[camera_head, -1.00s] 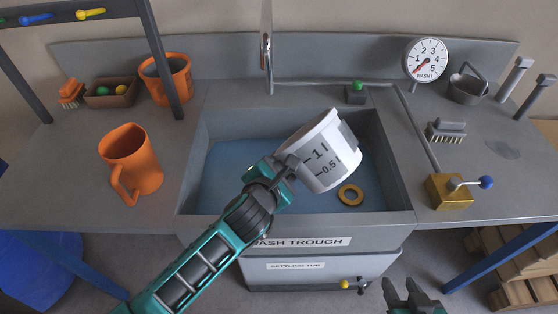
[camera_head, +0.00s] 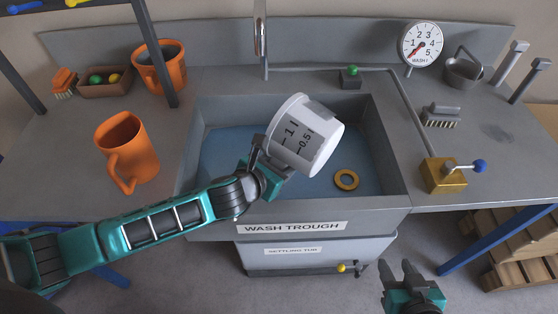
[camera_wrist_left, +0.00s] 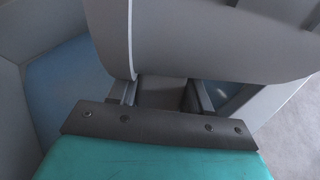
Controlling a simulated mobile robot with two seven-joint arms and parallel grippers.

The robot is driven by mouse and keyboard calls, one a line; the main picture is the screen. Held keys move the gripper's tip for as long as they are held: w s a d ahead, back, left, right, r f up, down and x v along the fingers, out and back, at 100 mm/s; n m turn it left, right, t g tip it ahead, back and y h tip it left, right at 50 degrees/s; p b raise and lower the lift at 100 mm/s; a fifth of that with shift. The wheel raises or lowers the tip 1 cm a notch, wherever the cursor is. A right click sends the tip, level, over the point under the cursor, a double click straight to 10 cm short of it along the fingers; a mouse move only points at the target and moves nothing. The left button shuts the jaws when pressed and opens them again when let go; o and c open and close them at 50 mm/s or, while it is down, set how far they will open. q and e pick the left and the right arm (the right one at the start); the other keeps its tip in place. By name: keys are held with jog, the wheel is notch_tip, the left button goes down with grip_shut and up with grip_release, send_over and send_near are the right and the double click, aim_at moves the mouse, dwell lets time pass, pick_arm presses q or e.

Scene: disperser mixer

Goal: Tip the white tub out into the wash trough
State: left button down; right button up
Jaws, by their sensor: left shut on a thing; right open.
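The white tub (camera_head: 312,146), marked with 1 l and 0.5 l lines, is tilted far over above the wash trough (camera_head: 395,165). Its 1 l end points to the upper left. Its inside is hidden from me. My left gripper (camera_head: 264,168) is shut on the tub's near left side. In the left wrist view the pale tub wall (camera_wrist_left: 215,35) fills the top, above the fingers. The trough has a blue bottom, and a yellow ring (camera_head: 346,180) lies in it at the right. My right gripper (camera_head: 410,278) is open and empty, low in front of the trough.
An orange jug (camera_head: 127,150) stands on the left counter, with an orange bucket (camera_head: 160,68) and small crate (camera_head: 105,88) behind. A tap (camera_head: 260,45) hangs over the trough's back. A brass block with a blue-knobbed lever (camera_head: 443,176) and a brush (camera_head: 440,117) are on the right.

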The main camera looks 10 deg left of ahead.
pick_arm(q)
jog(key=shift+w+r, duration=0.1)
jog(key=shift+r, duration=0.05)
jog(key=shift+f+n+g+h, duration=0.2)
jog(key=shift+n+g+h, duration=0.3)
jog(key=shift+n+h, duration=0.6)
dwell(0.5)
jog(key=shift+a, duration=0.1)
dwell(0.9)
